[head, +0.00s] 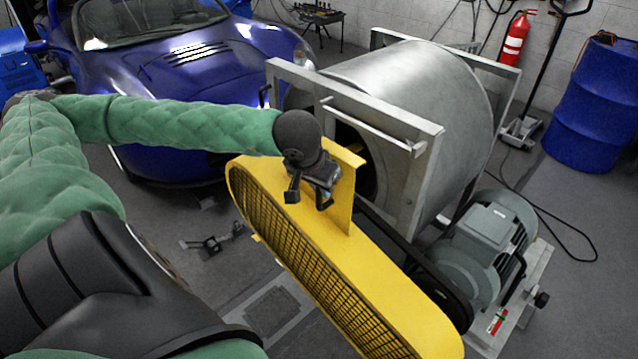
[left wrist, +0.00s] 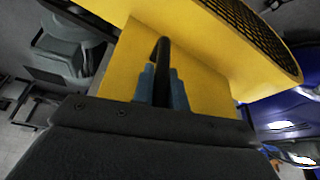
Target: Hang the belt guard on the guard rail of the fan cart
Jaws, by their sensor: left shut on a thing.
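The yellow belt guard (head: 330,265), a long rounded cover with a black mesh face, hangs tilted in front of the fan cart (head: 425,95). My left gripper (head: 308,197) is shut on the guard's dark handle. In the left wrist view the blue-grey fingertips (left wrist: 161,88) close around that handle, which stands against the guard's yellow plate (left wrist: 195,70). The pale guard rail (head: 372,127) runs across the front frame of the fan cart, just beyond and right of the gripper. The guard's upright plate appears close to the rail; I cannot tell whether they touch. My right gripper is not in view.
A grey motor (head: 490,240) with a black belt housing sits beside the guard at the right. A blue car (head: 180,75) stands behind at left. A blue drum (head: 597,105) and red extinguisher (head: 513,38) stand at the far right. A cable lies on the floor.

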